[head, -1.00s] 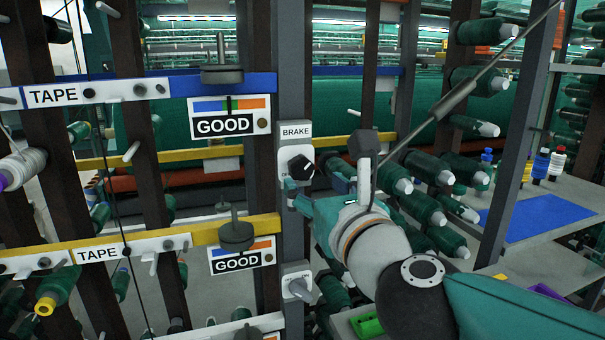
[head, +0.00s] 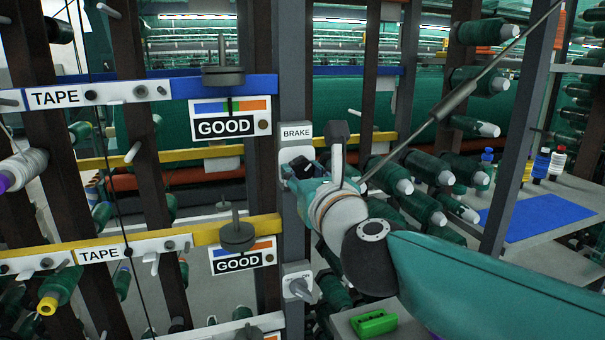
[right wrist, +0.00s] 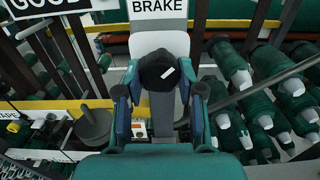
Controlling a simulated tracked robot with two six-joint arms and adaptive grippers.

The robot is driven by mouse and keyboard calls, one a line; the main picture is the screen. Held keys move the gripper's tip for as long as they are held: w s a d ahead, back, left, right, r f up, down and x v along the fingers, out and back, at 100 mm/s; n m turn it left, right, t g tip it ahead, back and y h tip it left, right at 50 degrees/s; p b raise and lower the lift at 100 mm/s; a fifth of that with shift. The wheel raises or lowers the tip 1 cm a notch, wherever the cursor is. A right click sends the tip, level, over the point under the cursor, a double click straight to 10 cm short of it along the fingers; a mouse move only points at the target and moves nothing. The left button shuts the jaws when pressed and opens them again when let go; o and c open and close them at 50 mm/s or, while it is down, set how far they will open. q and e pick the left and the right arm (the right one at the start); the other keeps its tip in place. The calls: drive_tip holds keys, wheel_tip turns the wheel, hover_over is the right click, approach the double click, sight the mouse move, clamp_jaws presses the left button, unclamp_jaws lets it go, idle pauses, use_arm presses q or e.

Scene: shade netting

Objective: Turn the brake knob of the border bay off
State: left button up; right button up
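The upper brake knob (head: 301,164) is on a white plate under a BRAKE label (head: 297,131) on the grey post. In the right wrist view it is a black knob (right wrist: 157,70) with a white mark pointing up and right. My right gripper (head: 306,178) is at this knob and partly hides it in the head view. In the right wrist view its fingers (right wrist: 160,97) stand apart, one on each side of the knob, with a gap showing at the right finger. A second, grey knob (head: 299,287) sits lower on the post. My left gripper is not in view.
Weights hang on the blue rail (head: 150,90) and yellow rail (head: 200,236), beside GOOD gauges (head: 226,118) left of the post. Green spools (head: 432,168) and a slanted rod (head: 455,98) are close to my right arm.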

drive_tip(key=c, duration=0.4)
drive_tip(key=shift+n, duration=0.3)
